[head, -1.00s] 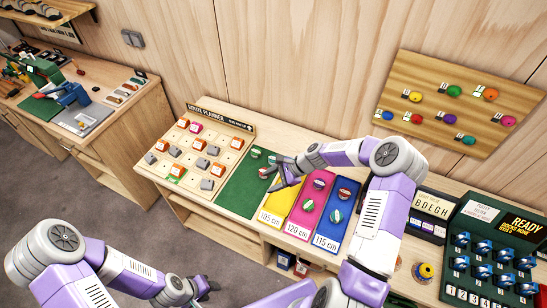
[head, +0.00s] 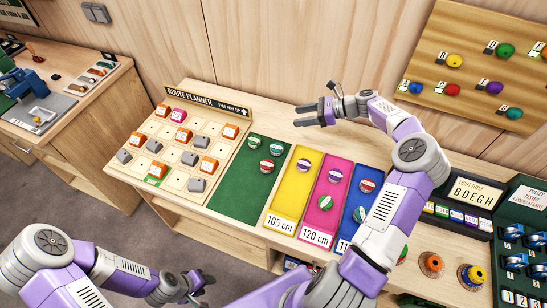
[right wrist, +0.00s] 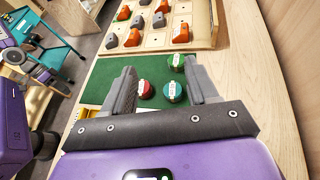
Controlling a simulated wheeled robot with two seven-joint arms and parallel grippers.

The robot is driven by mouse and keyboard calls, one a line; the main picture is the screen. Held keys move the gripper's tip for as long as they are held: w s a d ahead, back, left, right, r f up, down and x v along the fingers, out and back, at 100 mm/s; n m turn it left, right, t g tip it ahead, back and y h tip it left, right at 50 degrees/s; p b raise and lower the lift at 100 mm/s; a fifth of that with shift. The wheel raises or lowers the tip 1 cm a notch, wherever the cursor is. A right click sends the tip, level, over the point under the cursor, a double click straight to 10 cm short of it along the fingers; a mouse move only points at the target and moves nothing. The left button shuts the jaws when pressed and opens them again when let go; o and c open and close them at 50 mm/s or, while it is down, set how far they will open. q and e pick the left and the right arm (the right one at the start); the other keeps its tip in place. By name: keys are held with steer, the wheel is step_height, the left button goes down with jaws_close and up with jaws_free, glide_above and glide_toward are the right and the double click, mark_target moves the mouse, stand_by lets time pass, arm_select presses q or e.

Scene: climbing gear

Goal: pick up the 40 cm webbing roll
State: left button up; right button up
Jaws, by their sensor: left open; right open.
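My right gripper (head: 315,101) is open and empty, above the back of the bench, behind and right of these rolls. My left gripper (head: 204,287) is open and empty, low at the front.
More rolls sit on the yellow (head: 290,190), pink (head: 326,222) and blue (head: 349,228) panels. The route planner board (head: 212,112) with blocks stands left of the green panel. Displays (head: 462,190) and the blue-device rack (head: 525,205) are at right. The green panel's front is clear.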

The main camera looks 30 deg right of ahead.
steer(key=b, duration=1.4)
glide_toward(279, 147)
steer(key=shift+w+a+f, duration=0.4)
steer(key=shift+a+f, duration=0.2)
steer(key=shift+f, duration=0.1)
steer(key=shift+w+a+f, duration=0.3)
steer(key=shift+a, duration=0.1)
steer(key=b+x, duration=0.1)
steer(key=x, duration=0.1)
steer(key=b+x, duration=0.1)
steer(key=x, duration=0.3)
steer(key=shift+w+a+r+b, duration=0.2)
steer(key=shift+a+b, duration=0.1)
steer(key=shift+b, duration=0.1)
steer(key=c, duration=0.7)
steer(key=shift+r, duration=0.1)
